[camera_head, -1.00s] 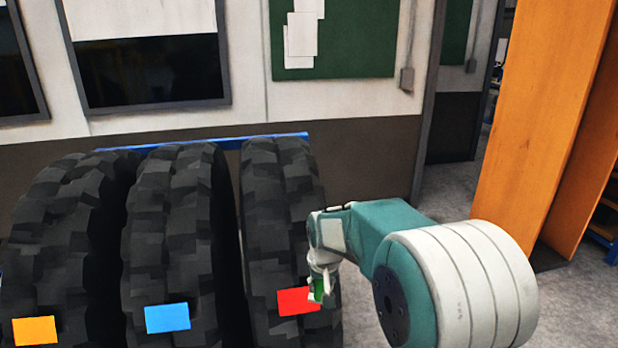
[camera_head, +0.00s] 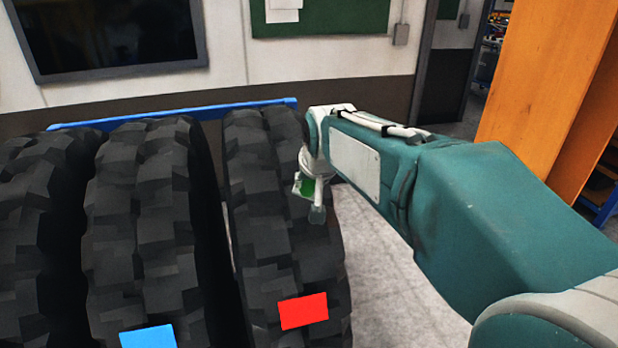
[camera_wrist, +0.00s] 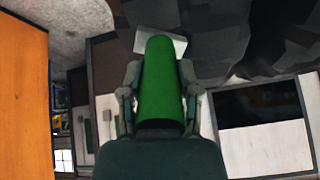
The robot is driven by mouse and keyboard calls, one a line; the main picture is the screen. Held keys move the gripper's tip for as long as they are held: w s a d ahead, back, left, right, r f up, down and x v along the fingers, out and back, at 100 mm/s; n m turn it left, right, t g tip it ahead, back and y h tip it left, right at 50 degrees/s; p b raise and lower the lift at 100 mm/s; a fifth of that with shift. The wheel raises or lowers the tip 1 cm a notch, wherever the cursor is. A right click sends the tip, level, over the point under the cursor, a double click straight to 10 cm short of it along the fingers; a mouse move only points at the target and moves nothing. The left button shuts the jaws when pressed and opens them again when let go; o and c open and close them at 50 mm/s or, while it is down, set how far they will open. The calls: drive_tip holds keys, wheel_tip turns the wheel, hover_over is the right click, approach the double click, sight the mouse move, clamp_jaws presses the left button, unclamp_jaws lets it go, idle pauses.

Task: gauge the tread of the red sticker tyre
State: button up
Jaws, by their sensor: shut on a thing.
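The red sticker tyre (camera_head: 268,215) is the rightmost of the upright black tyres. Its red sticker (camera_head: 303,311) shows low on the tread. My gripper (camera_head: 308,200) is beside the upper right part of this tyre, above the sticker. It is shut on a green gauge (camera_wrist: 162,85), which lies between the fingers in the wrist view and has a pale flat piece at its far end. In the head view only a small green part of the gauge shows. I cannot tell whether the gauge touches the tread.
A tyre with a blue sticker (camera_head: 148,337) stands to the left, with another black tyre (camera_head: 35,235) beyond it. A blue rack bar (camera_head: 180,115) runs behind the tyres. An orange panel (camera_head: 545,90) stands at the right. Open floor (camera_head: 385,270) shows right of the red sticker tyre.

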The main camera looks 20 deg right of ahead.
sight(312, 194)
drive_tip(key=shift+w+d+f, duration=0.1)
drive_tip(key=shift+d+f, duration=0.05)
drive_tip(key=shift+d, duration=0.25)
drive_tip(key=x, duration=0.3)
drive_tip(key=shift+w+d+f, duration=0.1)
drive_tip(key=shift+w+a+f, duration=0.3)
drive_tip(key=shift+w+f, duration=0.2)
drive_tip(key=shift+f, duration=0.15)
drive_tip(key=shift+w+d+f, duration=0.1)
drive_tip(key=shift+d, duration=0.05)
drive_tip(key=shift+d, duration=0.1)
drive_tip(key=shift+w+f, duration=0.35)
drive_tip(key=shift+f, duration=0.25)
idle(1.5)
drive_tip(key=shift+r, duration=0.1)
